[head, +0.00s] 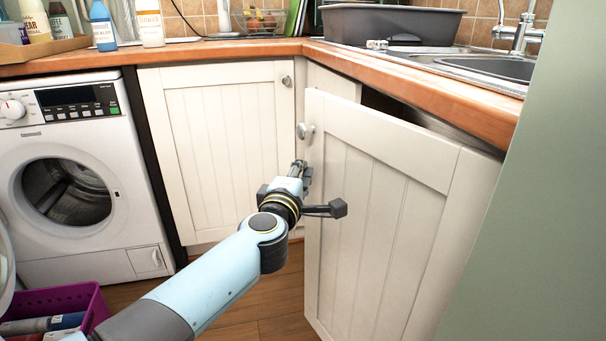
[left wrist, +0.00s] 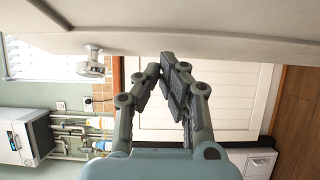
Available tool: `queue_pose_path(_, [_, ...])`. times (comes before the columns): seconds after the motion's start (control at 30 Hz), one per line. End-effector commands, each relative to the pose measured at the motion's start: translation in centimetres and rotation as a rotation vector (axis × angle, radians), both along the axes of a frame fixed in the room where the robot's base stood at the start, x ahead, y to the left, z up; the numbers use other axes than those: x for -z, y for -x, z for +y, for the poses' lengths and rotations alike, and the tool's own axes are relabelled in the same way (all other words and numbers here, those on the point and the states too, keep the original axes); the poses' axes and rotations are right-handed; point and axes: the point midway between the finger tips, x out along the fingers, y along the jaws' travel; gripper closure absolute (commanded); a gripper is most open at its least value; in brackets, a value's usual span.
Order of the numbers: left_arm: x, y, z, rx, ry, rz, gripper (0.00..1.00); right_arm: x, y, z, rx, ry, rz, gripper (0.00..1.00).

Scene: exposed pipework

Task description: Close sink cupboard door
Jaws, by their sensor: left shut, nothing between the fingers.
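The white sink cupboard door (head: 375,215) stands partly open at the right of the head view, with a dark gap behind its top edge. Its round knob (head: 306,131) is near the upper free edge. My left gripper (head: 302,172) is just below the knob, at the door's free edge. In the left wrist view, the left gripper (left wrist: 166,68) is shut and empty. Its fingertips are close to the door panel (left wrist: 200,25); I cannot tell whether they touch. The knob (left wrist: 92,62) is to their left there. My right gripper is not in view.
Another white cupboard door (head: 215,150) is closed at the corner. A washing machine (head: 65,180) stands left, with a purple crate (head: 85,296) before it. The wooden worktop (head: 440,95) and sink (head: 490,68) are above the door. Wooden floor (head: 265,310) shows below.

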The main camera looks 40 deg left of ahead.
Motion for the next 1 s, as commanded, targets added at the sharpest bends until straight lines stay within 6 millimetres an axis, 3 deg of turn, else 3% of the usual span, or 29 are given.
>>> queue_pose_path(0.5, [-0.1, -1.0, -0.4, 0.012, -0.002, -0.002, 1.0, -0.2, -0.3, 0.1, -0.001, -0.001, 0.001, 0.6])
queue_pose_path(0.73, [-0.1, -5.9, -2.3, 0.157, -0.004, -0.003, 1.0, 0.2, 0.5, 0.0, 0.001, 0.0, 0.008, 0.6])
queue_pose_path(0.83, [0.1, -8.2, -3.6, 0.213, -0.001, 0.0, 1.0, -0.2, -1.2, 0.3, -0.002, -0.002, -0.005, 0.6])
queue_pose_path(1.0, [0.1, -10.4, -5.2, 0.221, 0.0, 0.001, 1.0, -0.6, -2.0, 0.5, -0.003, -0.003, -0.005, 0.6])
